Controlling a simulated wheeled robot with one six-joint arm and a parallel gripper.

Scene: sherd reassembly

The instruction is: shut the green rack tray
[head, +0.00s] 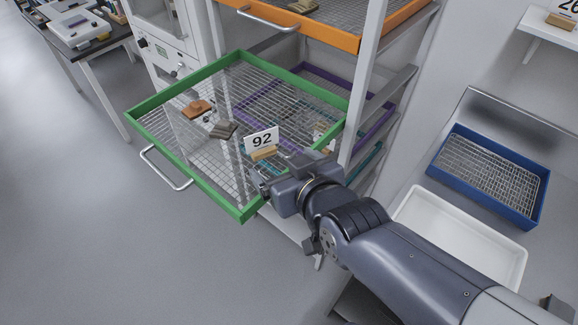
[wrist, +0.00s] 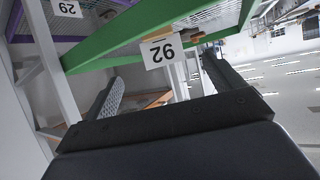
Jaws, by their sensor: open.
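The green rack tray (head: 186,169) is pulled far out of the white rack in the head view, with a wire mesh floor and a metal handle (head: 166,168) on its front. My gripper (head: 268,187) is beside the tray's right side, partly hidden by my wrist. In the wrist view my gripper (wrist: 160,82) is open and empty, its fingers spread below the green rim (wrist: 130,42). I cannot tell whether it touches the tray.
An orange tray (head: 335,37) sits above, and a purple-rimmed tray (head: 374,134) sits lower in the rack. A rack post (head: 362,85) stands near my gripper. A blue mesh tray (head: 488,178) and a white tub (head: 461,235) lie at right. The floor at left is clear.

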